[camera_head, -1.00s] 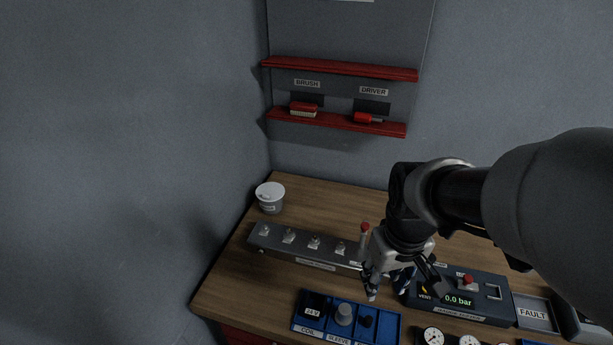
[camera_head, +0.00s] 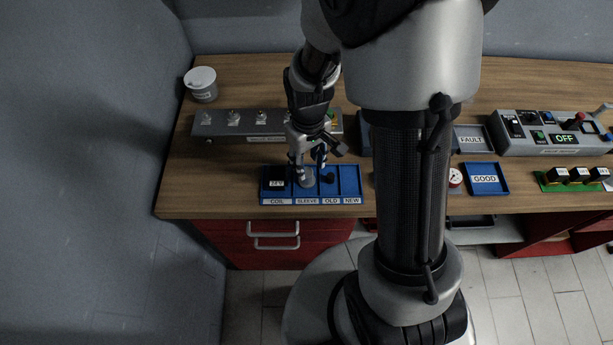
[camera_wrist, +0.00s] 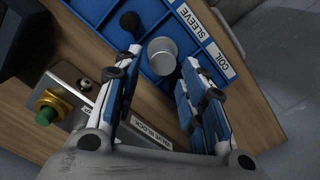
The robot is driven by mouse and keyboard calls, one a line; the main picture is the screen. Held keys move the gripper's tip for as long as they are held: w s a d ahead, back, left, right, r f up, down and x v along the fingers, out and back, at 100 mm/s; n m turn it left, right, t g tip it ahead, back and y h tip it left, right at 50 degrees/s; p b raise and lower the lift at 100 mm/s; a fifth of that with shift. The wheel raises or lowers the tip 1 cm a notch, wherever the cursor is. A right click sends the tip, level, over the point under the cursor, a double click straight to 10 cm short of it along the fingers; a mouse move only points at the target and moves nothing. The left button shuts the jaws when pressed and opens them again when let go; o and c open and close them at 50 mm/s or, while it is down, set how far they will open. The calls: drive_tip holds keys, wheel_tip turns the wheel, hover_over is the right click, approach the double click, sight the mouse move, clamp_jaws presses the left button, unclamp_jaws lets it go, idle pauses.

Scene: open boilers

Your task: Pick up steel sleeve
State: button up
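The steel sleeve (camera_head: 308,181) is a short grey cylinder standing in the SLEEVE compartment of the blue parts tray (camera_head: 350,181). In the wrist view the sleeve (camera_wrist: 161,57) shows its round pale top between the fingertips. My gripper (camera_head: 308,172) is open and points down over the tray, with one finger on each side of the sleeve. In the wrist view my gripper (camera_wrist: 161,64) shows a gap between each finger and the sleeve. I cannot tell how far down the fingertips reach beside it.
The NEW compartment looks empty. A grey valve block (camera_head: 235,124) stands behind the tray, with a white tub (camera_head: 202,84) farther back.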

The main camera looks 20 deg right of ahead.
sight(307, 172)
drive_tip(key=f+b, duration=0.2)
drive_tip(key=f, duration=0.4)
drive_tip(key=shift+a, duration=0.2)
drive_tip(key=shift+c, duration=0.4)
drive_tip(key=c, duration=0.8)
